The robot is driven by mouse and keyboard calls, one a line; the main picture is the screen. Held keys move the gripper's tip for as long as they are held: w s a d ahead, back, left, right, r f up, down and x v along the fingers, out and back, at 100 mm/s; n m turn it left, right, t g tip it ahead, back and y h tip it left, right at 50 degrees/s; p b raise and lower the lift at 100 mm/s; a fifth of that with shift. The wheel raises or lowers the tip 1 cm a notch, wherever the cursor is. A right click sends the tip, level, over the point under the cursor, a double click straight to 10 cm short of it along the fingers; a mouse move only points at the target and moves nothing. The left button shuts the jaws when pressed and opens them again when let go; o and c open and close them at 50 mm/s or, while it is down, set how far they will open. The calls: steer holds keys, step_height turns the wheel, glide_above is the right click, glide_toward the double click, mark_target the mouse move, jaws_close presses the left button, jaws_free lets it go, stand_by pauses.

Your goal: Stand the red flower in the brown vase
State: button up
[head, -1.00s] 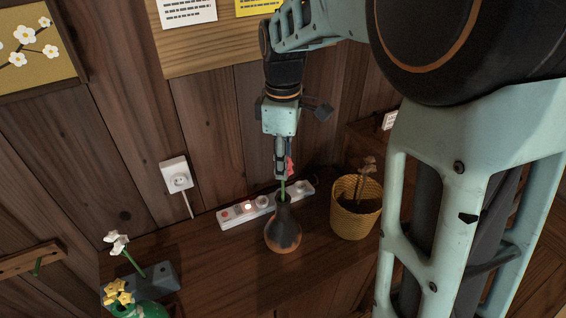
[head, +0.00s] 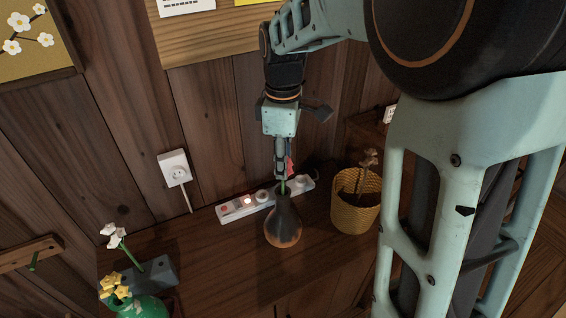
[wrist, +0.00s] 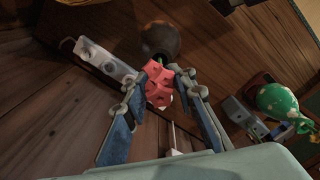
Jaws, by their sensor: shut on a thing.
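The brown vase (head: 284,226) stands upright on the wooden surface, dark at the neck and brown lower down. My gripper (head: 281,172) is directly above its mouth, pointing down and shut on the red flower (head: 290,164). The green stem runs down into the mouth of the vase; its lower end is hidden inside. In the wrist view the red bloom (wrist: 160,86) sits between my two fingers, with the dark vase (wrist: 158,42) just beyond it.
A white power strip (head: 246,204) lies behind the vase. A yellow woven basket (head: 355,209) with a dry plant stands close at right. At left are a grey block (head: 154,272) with a white flower and a green vase (head: 140,308) with yellow flowers. The wooden wall is behind.

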steer(key=shift+f+b, duration=0.65)
steer(key=shift+f, duration=0.35)
steer(key=o, duration=1.1)
steer(key=shift+o, duration=0.6)
steer(key=o, duration=0.4)
steer(key=shift+o, duration=0.2)
steer(key=shift+r, duration=0.1)
step_height(320, 180, up, 12)
